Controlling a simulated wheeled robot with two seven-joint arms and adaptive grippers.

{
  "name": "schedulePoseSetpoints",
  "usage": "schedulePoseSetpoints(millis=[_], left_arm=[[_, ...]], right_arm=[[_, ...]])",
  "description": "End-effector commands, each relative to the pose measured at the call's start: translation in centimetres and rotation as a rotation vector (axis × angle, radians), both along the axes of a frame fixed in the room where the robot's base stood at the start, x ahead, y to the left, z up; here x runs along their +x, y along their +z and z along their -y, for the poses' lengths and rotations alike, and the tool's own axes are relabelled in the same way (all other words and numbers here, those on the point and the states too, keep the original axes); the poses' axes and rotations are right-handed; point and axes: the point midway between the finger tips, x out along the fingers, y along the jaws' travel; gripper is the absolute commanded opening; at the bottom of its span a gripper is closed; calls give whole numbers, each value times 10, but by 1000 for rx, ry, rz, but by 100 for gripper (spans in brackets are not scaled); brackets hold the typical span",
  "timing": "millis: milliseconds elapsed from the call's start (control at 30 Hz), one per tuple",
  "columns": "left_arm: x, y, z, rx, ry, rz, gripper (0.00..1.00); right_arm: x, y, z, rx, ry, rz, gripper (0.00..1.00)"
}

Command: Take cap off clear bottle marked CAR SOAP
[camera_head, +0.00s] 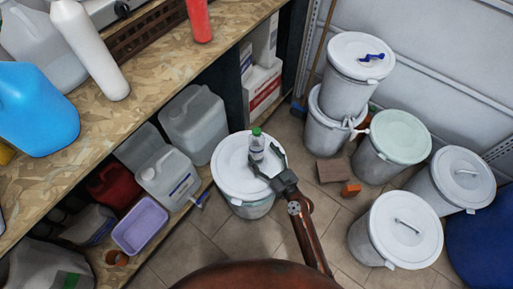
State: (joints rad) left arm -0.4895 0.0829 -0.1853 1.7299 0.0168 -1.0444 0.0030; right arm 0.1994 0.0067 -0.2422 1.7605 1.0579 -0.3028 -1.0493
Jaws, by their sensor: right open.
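A small clear bottle (257,149) with a label stands upright on the white lid of a drum (230,165). Its green cap (256,131) is on top. The label is too small to read. My right gripper (266,165) is open, with its two fingers spread at the bottle's lower right side, one finger reaching past the right of the bottle. I cannot tell whether the fingers touch the bottle. My left gripper is not in view.
Several white lidded drums (403,229) stand on the tiled floor at the right. A wooden shelf (150,92) with jugs is at the left. A lilac tub (140,224) and a white canister (167,180) sit on the lower shelf. A brown block (332,171) lies on the floor.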

Motion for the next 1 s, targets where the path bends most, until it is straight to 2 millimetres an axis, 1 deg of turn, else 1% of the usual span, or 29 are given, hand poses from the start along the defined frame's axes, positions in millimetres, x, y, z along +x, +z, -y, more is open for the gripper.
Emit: schedulePoseSetpoints(millis=[200, 300, 400, 600, 667, 1000], left_arm=[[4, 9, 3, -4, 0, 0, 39], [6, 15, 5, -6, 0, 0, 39], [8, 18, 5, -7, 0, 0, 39], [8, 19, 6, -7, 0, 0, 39], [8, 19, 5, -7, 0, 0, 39], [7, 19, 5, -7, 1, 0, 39]], right_arm=[[24, 3, -20, 4, 0, -1, 67], [33, 2, -24, 3, 0, -2, 67], [37, 2, -27, 0, 1, -2, 67], [37, 2, -27, -1, 1, -2, 67], [37, 2, -27, -1, 1, -2, 64], [37, 2, -27, 0, 1, -2, 41]])
